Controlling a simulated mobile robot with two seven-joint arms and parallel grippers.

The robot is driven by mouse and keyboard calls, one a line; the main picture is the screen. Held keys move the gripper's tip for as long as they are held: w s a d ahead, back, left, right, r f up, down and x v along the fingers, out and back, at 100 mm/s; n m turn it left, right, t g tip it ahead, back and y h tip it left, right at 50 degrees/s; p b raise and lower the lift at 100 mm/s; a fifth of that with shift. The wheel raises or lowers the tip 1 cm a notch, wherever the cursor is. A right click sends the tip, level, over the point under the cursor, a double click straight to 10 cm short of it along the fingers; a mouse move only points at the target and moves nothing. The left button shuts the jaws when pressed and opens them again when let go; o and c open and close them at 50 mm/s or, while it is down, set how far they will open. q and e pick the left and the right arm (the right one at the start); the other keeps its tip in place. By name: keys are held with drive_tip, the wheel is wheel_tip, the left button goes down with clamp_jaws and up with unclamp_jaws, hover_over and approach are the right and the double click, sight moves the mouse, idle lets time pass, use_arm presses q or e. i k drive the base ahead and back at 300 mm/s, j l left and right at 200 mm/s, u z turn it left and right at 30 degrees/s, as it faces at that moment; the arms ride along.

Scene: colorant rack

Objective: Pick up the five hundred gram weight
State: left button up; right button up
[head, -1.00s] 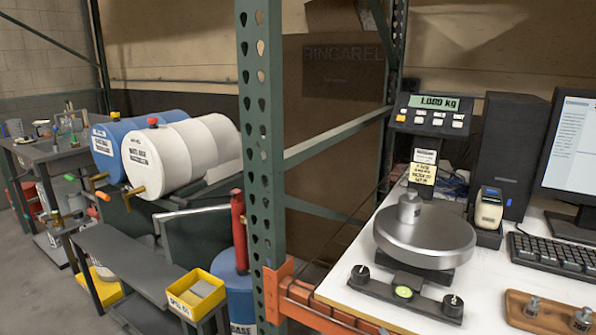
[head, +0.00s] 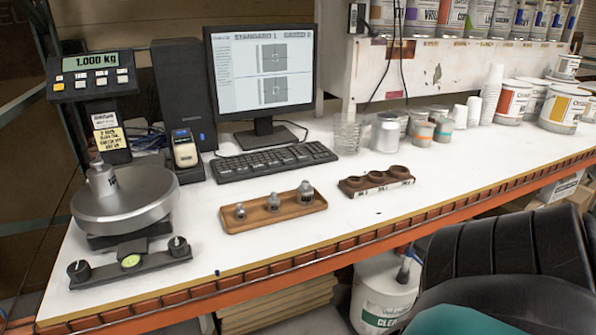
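A wooden tray (head: 256,222) on the white bench holds three small metal weights in a row. A larger metal weight (head: 102,181) stands upright on the round pan of the scale (head: 135,203). The scale display (head: 95,61) reads 1.000 kg. Neither of my grippers is in view.
A dark holder with round holes (head: 376,181) lies right of the tray. A keyboard (head: 275,160) and monitor (head: 262,75) stand behind it. Cups and cans (head: 388,133) stand further right. White bench around the tray is clear.

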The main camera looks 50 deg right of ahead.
sight(305, 192)
drive_tip(key=z, duration=1.75)
